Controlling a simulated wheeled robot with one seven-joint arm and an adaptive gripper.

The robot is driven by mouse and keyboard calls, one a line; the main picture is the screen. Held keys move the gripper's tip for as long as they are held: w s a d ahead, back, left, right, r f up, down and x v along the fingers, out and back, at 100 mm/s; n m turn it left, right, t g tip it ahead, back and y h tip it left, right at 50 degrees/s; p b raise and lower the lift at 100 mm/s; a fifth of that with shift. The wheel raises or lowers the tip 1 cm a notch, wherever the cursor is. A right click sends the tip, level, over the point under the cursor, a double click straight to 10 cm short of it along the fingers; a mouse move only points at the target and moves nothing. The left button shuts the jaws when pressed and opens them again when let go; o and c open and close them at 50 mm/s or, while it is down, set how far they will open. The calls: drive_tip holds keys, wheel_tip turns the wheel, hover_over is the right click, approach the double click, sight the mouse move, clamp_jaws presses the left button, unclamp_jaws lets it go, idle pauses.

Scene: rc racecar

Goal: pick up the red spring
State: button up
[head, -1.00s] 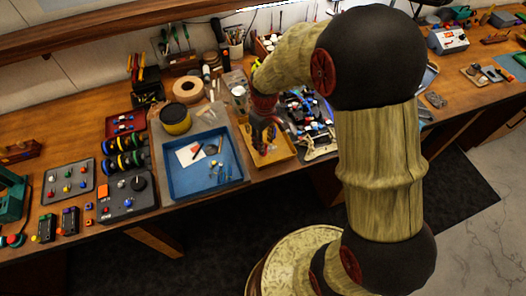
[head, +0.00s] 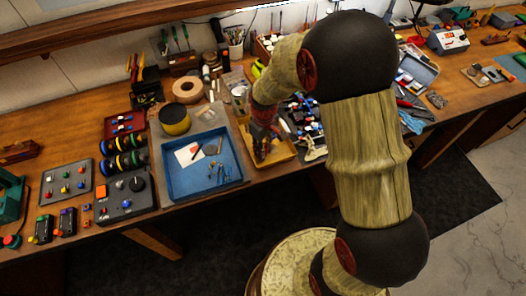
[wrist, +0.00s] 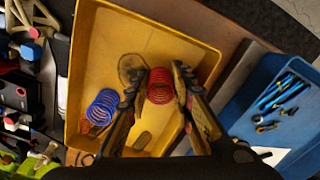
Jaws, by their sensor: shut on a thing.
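The red spring (wrist: 160,87) lies between the two fingers of my gripper (wrist: 158,72) in the wrist view, with a finger against each side. My gripper is shut on it, low inside the yellow tray (wrist: 172,27). In the head view my gripper (head: 261,152) points down into the yellow tray (head: 284,157), and the spring cannot be made out there. A blue spring (wrist: 102,106) lies in the same tray, left of my left finger in the wrist view.
A blue tray (head: 205,188) with small tools stands left of the yellow tray in the head view; it also shows in the wrist view (wrist: 237,112). A dark car chassis with many parts (head: 304,116) lies close on the other side. A yellow-black round tin (head: 175,121) stands behind the blue tray.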

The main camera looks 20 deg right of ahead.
drive_tip(key=shift+c, duration=0.5)
drive_tip(key=shift+r, duration=0.55)
wheel_tip(320, 180, up, 2)
drive_tip(key=shift+r+p, duration=0.1)
drive_tip(key=shift+p, duration=0.25)
drive_tip(key=s+r+p, duration=0.6)
drive_tip(key=s+r, duration=0.8)
drive_tip(key=shift+r, duration=0.25)
